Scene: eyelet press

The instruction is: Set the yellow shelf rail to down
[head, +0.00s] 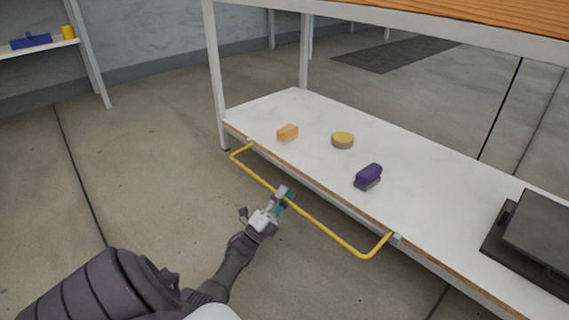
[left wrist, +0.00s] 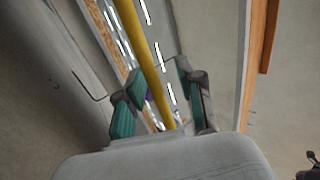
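The yellow shelf rail (head: 330,234) is a U-shaped bar joined at both ends to the front edge of the lower white shelf (head: 440,190). It sticks out from that edge over the floor. My left gripper (head: 284,199) is at the rail's long bar, left of its middle. In the left wrist view the rail (left wrist: 149,58) runs between the two teal-padded fingers (left wrist: 160,98), which stand apart with gaps beside the bar. Whether the bar touches either finger is unclear. My right gripper is in neither view.
On the lower shelf lie an orange block (head: 288,132), a round yellow piece (head: 342,140), a purple-topped brush (head: 368,175) and a dark box (head: 540,235). A wooden top (head: 450,12) stands above it on white legs. The floor in front of the rail is clear.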

